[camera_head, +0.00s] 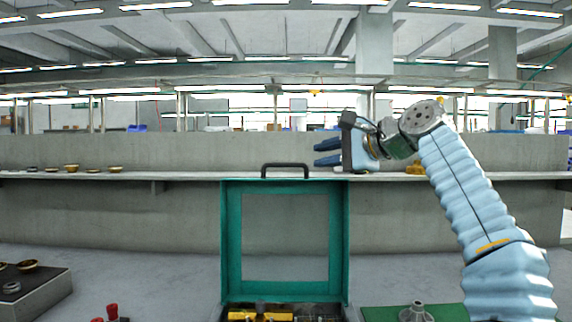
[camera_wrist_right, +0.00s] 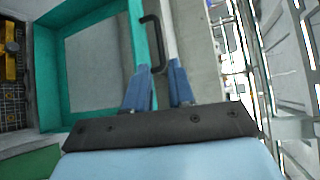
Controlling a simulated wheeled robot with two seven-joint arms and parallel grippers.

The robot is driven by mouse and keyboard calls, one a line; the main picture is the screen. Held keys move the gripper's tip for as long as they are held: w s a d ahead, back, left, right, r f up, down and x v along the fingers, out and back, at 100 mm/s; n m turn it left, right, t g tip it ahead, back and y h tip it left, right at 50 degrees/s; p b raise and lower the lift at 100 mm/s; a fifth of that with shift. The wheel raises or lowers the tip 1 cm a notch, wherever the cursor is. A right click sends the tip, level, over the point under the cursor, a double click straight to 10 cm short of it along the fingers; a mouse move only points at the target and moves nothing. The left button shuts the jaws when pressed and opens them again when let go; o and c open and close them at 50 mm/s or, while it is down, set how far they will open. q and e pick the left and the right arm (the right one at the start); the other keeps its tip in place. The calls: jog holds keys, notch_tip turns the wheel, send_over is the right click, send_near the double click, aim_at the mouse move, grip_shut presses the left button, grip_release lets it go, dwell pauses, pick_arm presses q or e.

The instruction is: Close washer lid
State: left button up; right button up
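The washer lid (camera_head: 231,240) is a green frame with a clear window, and it stands open and upright. A black handle (camera_head: 285,168) is on its top edge. In the right wrist view, the lid (camera_wrist_right: 53,85) is at the left and the handle (camera_wrist_right: 161,45) is just beyond the fingertips. My right gripper (camera_head: 316,154) is at about handle height, to its right, with its fingers pointing left. Its blue fingers (camera_wrist_right: 158,76) are apart with nothing between them. The washer's inside (camera_head: 262,314) is only partly visible at the bottom edge. My left gripper is not in view.
A grey flanged part (camera_head: 416,312) stands on a green surface (camera_head: 376,313) right of the washer. A dark block (camera_head: 45,290) at lower left bears ring parts. Red-topped items (camera_head: 112,311) are left of the washer. A long ledge (camera_head: 180,175) with small parts runs behind.

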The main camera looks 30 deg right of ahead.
aim_at(287, 165)
jog(key=p+x, duration=0.1)
jog(key=x, duration=0.9)
jog(key=shift+w+f, duration=0.15)
jog(key=shift+w, duration=0.15)
jog(key=shift+c, duration=0.4)
grip_shut()
